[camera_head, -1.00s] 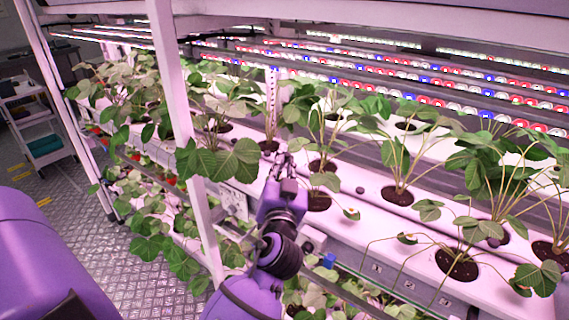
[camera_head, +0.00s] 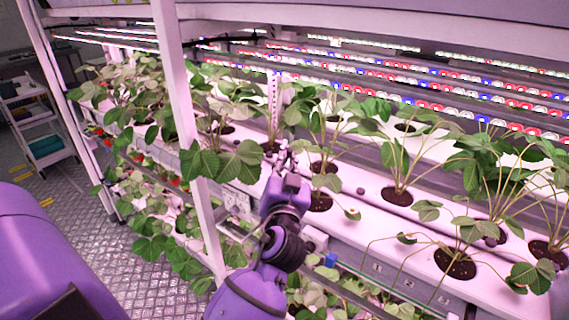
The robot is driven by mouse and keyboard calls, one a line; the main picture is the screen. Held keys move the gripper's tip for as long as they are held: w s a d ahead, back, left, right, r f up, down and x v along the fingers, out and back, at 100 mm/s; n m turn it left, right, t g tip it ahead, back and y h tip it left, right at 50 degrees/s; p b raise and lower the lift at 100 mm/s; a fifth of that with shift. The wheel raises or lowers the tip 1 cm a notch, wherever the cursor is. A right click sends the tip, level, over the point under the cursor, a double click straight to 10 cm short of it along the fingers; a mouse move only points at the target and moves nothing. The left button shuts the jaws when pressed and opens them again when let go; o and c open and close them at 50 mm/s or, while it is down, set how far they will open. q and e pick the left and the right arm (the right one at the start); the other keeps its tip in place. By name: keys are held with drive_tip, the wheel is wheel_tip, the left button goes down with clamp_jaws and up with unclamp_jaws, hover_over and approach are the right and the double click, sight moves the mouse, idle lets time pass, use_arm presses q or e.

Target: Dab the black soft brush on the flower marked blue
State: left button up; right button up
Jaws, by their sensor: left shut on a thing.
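My left gripper (camera_head: 283,152) reaches up from the bottom over the front edge of the white planting rack. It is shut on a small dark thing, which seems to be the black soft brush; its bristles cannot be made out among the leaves. Small pale flowers hang on stems at the rack's front, one flower (camera_head: 352,214) to the right of my gripper and another flower (camera_head: 407,239) farther right. I cannot tell which flower bears the blue mark. A small blue piece (camera_head: 330,260) shows below the rack's front edge. My right gripper is out of view.
A white upright post (camera_head: 184,130) stands left of my arm. Several leafy plants grow in round holes along the rack (camera_head: 400,232), with leaves close around my gripper. A lower tier of plants lies underneath. A cart (camera_head: 40,128) stands at the far left beyond the patterned floor.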

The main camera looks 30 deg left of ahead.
use_arm(q)
drive_tip(key=shift+r+p, duration=0.6)
drive_tip(key=shift+r, duration=2)
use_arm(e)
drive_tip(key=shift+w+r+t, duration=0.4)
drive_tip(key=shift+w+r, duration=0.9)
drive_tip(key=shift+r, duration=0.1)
